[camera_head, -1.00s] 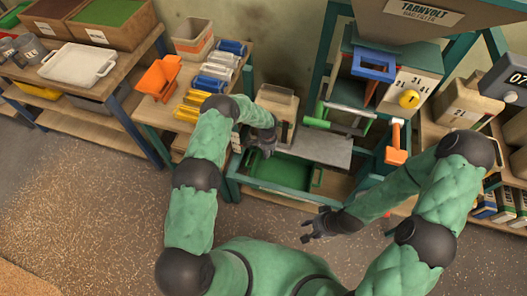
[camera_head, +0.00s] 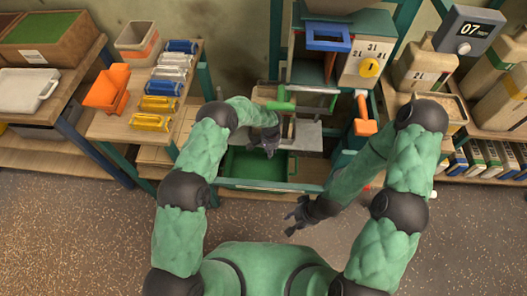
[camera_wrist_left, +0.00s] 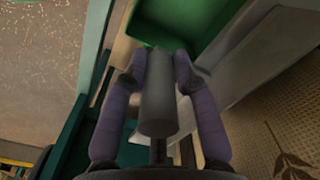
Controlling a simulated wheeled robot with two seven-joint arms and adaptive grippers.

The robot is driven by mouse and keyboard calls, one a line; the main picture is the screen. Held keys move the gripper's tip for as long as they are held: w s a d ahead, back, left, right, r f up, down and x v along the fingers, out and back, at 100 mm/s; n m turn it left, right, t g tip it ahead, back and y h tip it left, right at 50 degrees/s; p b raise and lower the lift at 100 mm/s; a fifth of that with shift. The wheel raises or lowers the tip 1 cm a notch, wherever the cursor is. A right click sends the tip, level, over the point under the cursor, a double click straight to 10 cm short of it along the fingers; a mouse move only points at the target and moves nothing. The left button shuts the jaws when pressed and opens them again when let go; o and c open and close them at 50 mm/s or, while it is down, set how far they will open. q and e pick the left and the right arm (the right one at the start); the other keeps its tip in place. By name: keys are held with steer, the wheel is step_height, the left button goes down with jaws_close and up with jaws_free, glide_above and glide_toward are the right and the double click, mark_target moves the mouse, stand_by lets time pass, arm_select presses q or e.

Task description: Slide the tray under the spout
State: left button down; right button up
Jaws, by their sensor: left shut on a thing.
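The green tray (camera_head: 238,164) sits low inside a teal frame (camera_head: 270,186) at the middle of the head view. Its green wall (camera_wrist_left: 185,20) also shows at the top of the left wrist view. My left gripper (camera_head: 268,143) is at the tray's right part, in front of a grey plate (camera_head: 309,138). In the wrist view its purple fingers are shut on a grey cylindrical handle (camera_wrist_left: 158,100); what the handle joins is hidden. My right gripper (camera_head: 294,217) is open and empty, in front of the frame. I cannot make out the spout.
A bench with an orange bin (camera_head: 107,90) is at the left. A white tray (camera_head: 27,90) lies farther left. The near floor is clear.

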arm_select(q)
steer(key=shift+d, duration=0.35)
steer(key=c, duration=1)
jaws_free()
